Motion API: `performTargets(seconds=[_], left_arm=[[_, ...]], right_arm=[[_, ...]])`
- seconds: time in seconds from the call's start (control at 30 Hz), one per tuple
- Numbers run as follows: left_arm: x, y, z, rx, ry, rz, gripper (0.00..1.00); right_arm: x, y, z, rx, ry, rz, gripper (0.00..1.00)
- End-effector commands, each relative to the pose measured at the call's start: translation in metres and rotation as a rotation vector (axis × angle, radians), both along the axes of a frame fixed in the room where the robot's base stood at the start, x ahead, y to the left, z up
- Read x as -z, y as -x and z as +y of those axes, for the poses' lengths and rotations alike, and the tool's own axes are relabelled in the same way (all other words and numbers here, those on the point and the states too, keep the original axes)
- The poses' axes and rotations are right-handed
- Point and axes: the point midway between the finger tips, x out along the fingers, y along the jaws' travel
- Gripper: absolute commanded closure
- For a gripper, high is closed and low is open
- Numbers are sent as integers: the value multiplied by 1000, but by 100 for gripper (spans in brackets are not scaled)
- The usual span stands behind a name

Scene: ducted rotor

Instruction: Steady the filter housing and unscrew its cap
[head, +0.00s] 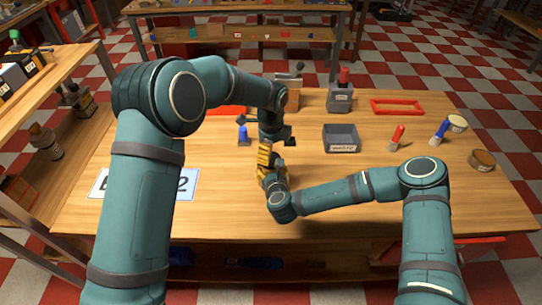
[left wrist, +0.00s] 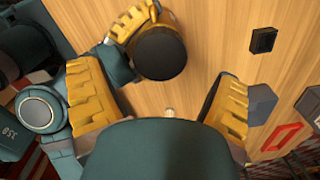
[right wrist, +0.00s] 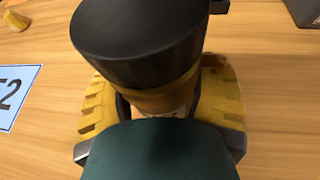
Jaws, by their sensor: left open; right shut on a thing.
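The filter housing shows in the right wrist view as an amber body (right wrist: 165,102) under a wide black cap (right wrist: 137,42). My right gripper (right wrist: 160,105) is shut around the body, a finger on either side, below the cap. The cap also shows in the left wrist view (left wrist: 160,52). My left gripper (left wrist: 165,98) is open above, its yellow fingers spread wide; the cap lies ahead of the gap, and I see no finger touching it. In the head view my left gripper (head: 267,138) is over my right gripper (head: 268,165), and the housing is mostly hidden.
A grey bin (head: 341,138), a red-handled tool (head: 396,138), a blue-handled tool (head: 439,132) and a round brown container (head: 482,160) stand to the right. A red frame (head: 397,107) lies behind. A printed sheet (head: 183,185) lies left.

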Motion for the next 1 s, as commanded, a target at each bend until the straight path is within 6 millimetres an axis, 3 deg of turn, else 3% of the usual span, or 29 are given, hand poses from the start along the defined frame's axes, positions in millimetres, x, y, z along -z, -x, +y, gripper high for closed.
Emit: performTargets(seconds=[0.37, 0.8, 1.0], left_arm=[[-37, 0, 0, 1, -1, 0, 9], [22, 1, 0, 1, -1, 3, 9], [39, 0, 0, 0, -1, 1, 9]], right_arm=[[-1, 0, 0, 0, 0, -2, 100], [-1, 0, 0, 0, 0, -2, 100], [-1, 0, 0, 0, 0, -2, 100]])
